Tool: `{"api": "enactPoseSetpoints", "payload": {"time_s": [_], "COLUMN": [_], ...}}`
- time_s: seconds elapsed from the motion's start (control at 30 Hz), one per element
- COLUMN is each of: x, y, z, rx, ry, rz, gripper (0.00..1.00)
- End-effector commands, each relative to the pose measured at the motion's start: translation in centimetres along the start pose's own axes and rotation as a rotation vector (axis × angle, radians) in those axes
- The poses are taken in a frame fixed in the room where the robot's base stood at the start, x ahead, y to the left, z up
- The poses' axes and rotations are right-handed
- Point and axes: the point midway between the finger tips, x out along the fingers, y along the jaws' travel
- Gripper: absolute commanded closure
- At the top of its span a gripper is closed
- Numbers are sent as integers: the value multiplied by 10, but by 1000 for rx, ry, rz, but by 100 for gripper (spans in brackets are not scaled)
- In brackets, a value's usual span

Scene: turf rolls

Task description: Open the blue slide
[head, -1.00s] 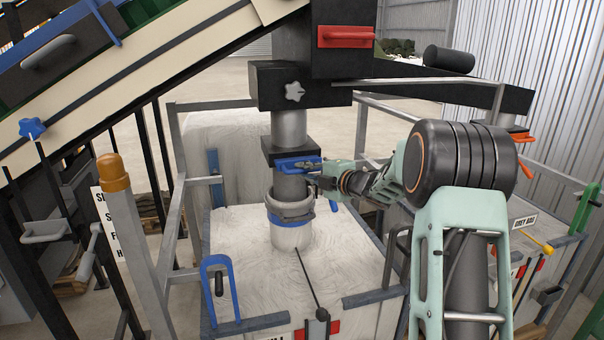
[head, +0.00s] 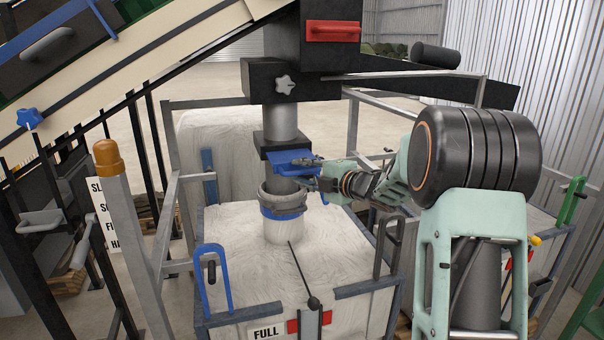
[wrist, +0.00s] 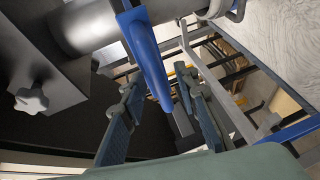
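The blue slide (head: 291,157) sits in the black box below the upper chute, above the grey spout collar. Part of its flat blue plate sticks out of the box toward my gripper. My gripper (head: 313,172) is at the slide's outer end, partly hidden by its own fingers and wrist. In the wrist view the blue slide (wrist: 146,50) shows as a long blue bar running down between my two fingers (wrist: 160,95). The fingers stand apart with a gap visible at the right of the bar. Whether the left finger touches it, I cannot tell.
A full white bulk bag (head: 335,245) in a grey frame stands below the spout, with a "FULL" label (head: 266,333). A red handle (head: 333,31) is above. A post with an orange cap (head: 108,155) and a sloping conveyor (head: 130,65) are at the left.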

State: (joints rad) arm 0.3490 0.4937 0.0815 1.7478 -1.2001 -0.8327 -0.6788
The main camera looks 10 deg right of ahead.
Motion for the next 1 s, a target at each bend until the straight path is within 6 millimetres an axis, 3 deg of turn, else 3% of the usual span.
{"api": "enactPoseSetpoints", "payload": {"time_s": [0.23, 0.37, 0.8, 1.0], "x": [-1, -10, -97, -117], "y": [0, 1, 1, 0], "z": [0, 0, 1, 0], "rx": [0, -1, -1, 0], "ry": [0, -1, -2, 0], "rz": [0, 1, 1, 1], "gripper": [71, 71, 71, 71]}}
